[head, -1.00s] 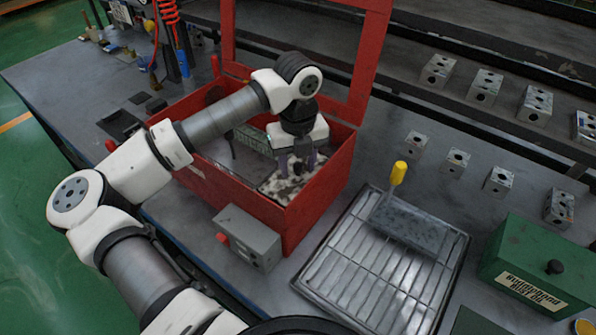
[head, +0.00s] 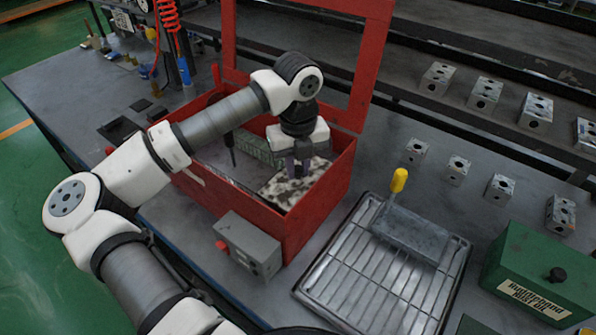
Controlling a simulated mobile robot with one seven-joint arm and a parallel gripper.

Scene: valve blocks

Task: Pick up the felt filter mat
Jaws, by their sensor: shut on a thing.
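A mottled grey-and-white felt filter mat (head: 284,192) is inside the right part of the open red box (head: 318,209). My gripper (head: 300,172) reaches down into the box from above, and its dark fingers are shut on the mat near its middle. The fingertips are partly hidden against the mat. The mat looks slightly tilted, and I cannot tell whether it is clear of the box floor.
A green patterned piece (head: 256,146) and a dark tool lie left of the mat. A grey control box (head: 248,244) is on the box's front. To the right are a wire rack tray (head: 350,270), a grey slab with a yellow handle (head: 410,232), a green case (head: 535,265) and several metal blocks.

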